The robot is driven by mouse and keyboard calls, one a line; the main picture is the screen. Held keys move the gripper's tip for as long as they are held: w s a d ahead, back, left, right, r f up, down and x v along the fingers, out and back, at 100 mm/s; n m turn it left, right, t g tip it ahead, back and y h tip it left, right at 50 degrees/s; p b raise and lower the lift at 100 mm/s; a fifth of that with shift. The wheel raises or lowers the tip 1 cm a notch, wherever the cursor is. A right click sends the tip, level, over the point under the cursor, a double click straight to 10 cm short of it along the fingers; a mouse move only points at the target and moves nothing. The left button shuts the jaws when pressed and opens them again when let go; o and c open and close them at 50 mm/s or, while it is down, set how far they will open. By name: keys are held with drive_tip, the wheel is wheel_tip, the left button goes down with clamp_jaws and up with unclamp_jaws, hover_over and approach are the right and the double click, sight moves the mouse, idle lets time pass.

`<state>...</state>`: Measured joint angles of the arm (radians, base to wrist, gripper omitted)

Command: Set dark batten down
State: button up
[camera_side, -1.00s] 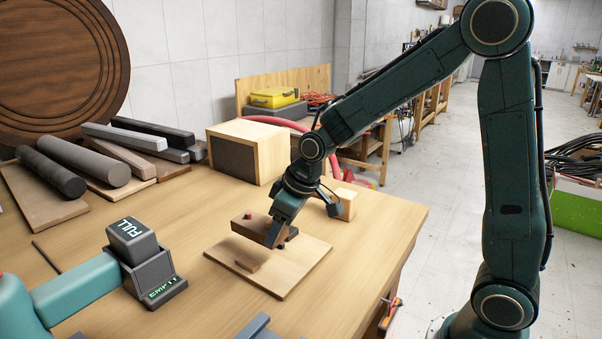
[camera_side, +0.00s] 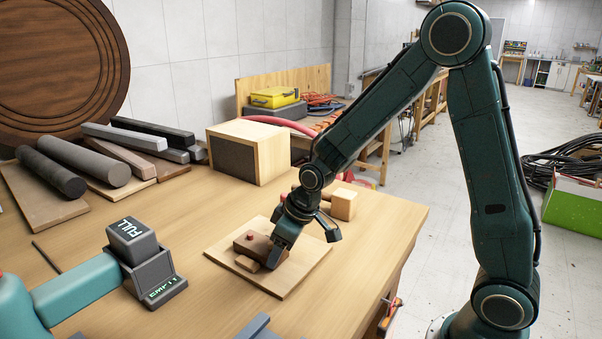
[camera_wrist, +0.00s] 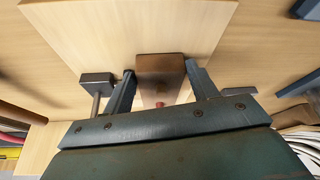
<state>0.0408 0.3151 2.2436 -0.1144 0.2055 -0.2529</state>
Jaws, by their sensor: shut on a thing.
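The dark batten (camera_side: 253,245) is a dark brown block with a small red knob on top. It sits low over the pale square board (camera_side: 291,283), and I cannot tell whether its underside touches. My gripper (camera_side: 274,252) points down and is shut on the batten. In the wrist view the batten (camera_wrist: 160,70) lies between the two fingers of my gripper (camera_wrist: 159,78), above the board (camera_wrist: 75,22). The near finger hides the batten's right end.
A pale wooden cube (camera_side: 343,204) stands behind the board, and a larger box (camera_side: 262,150) farther back. Bars and rods (camera_side: 80,160) lie at the back left. Bare table lies around the board.

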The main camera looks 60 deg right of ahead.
drive_tip(key=shift+f, duration=0.1)
drive_tip(key=o, duration=1.5)
drive_tip(key=v, duration=1.2)
drive_tip(key=shift+s, duration=0.1)
drive_tip(key=s+r+m+t+h, duration=0.1)
drive_tip(key=s+r+m, duration=0.2)
drive_tip(key=s, duration=1.6)
drive_tip(key=shift+r, duration=1.75)
